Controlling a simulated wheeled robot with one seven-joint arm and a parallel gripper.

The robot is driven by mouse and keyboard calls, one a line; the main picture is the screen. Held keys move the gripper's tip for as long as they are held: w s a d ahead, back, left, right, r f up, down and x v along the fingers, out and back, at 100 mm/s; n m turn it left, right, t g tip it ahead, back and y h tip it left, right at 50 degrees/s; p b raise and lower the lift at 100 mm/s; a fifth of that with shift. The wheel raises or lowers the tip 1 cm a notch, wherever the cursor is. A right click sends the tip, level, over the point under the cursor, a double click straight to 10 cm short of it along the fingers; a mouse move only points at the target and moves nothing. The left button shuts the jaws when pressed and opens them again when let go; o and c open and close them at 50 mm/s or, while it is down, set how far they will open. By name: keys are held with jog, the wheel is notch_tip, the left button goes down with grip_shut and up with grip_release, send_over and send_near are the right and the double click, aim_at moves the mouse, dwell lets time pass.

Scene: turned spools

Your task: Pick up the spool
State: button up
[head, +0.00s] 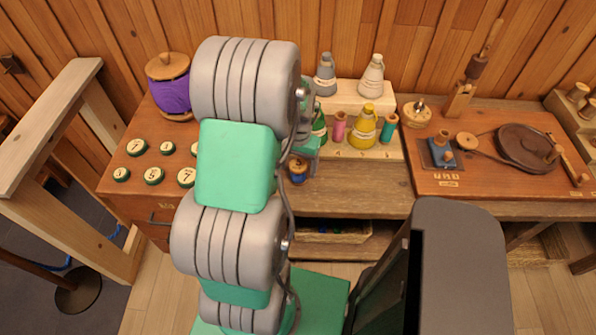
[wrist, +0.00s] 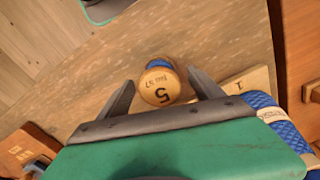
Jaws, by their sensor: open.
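A small spool with blue thread and a pale wooden top marked 5 (wrist: 158,88) stands on the bench. In the head view the blue spool (head: 297,172) is near the front of the middle bench, just below my gripper. My gripper (wrist: 161,76) is open, seen from above in the wrist view. Its two dark fingers lie on either side of the spool's top, with a gap visible at each side. How far down the fingers reach is hard to tell. In the head view my arm hides much of the gripper.
A stepped rack (head: 386,152) behind holds bottles and pink and teal spools. A big purple spool (head: 173,92) and several numbered discs are at left. A belt-and-wheel device (head: 525,148) is at right. The bench front (head: 370,190) is bare.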

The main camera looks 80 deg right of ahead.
aim_at(298, 167)
notch_tip(298, 167, down, 3)
jog(key=shift+s+f, duration=0.1)
jog(key=shift+f, duration=0.05)
jog(key=c, duration=1.5)
jog(key=shift+o, duration=0.2)
